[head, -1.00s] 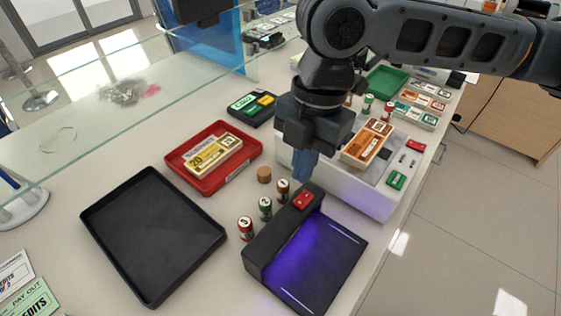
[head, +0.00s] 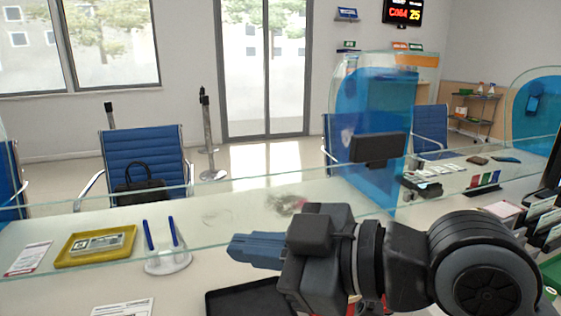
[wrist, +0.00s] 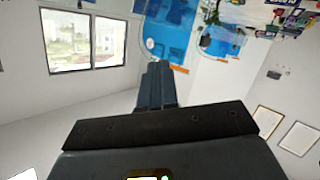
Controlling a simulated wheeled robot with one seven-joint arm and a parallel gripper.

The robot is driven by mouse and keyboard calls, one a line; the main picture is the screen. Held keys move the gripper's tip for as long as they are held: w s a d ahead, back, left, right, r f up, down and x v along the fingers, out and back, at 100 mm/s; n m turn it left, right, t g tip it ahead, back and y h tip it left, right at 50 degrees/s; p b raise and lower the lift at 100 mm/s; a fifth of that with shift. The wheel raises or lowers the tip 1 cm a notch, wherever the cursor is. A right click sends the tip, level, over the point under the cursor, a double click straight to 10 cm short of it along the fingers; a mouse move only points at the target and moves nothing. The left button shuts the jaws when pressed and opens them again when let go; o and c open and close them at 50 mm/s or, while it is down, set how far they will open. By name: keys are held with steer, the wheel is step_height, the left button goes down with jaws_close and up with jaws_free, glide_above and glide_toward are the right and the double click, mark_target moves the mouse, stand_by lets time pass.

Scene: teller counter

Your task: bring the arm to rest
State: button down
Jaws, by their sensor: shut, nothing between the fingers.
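My gripper (head: 256,250) is in the lower middle of the head view, raised above the counter and pointing left. Its blue fingers are together with nothing between them. In the wrist view the shut fingers (wrist: 157,86) point toward the blue partition, clear of any object. My arm reaches in from the lower right of the head view.
A glass screen (head: 90,215) runs along the teller counter (head: 60,290). A black tray (head: 240,300) lies below my gripper, partly hidden. A yellow tray (head: 95,243) and a pen stand (head: 167,262) are at left. A small dark display (head: 378,148) stands behind my gripper.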

steer(key=s+d+f+m+t+h, duration=1.1)
steer(key=d+f+m, duration=0.25)
steer(key=m, duration=0.75)
steer(key=s+d+f+n+h, duration=0.1)
steer(key=s+d+f, duration=0.1)
steer(key=s, duration=0.5)
steer(key=s+d+f+n+g+h, duration=0.1)
steer(key=s+d, duration=0.4)
steer(key=s, duration=0.2)
steer(key=s+d+f+n+g, duration=0.1)
steer(key=s+d+f, duration=0.1)
steer(key=s+d, duration=0.2)
steer(key=s, duration=0.3)
steer(key=shift+f+n+h, duration=0.3)
steer(key=shift+h, duration=0.1)
steer(key=shift+w, duration=0.1)
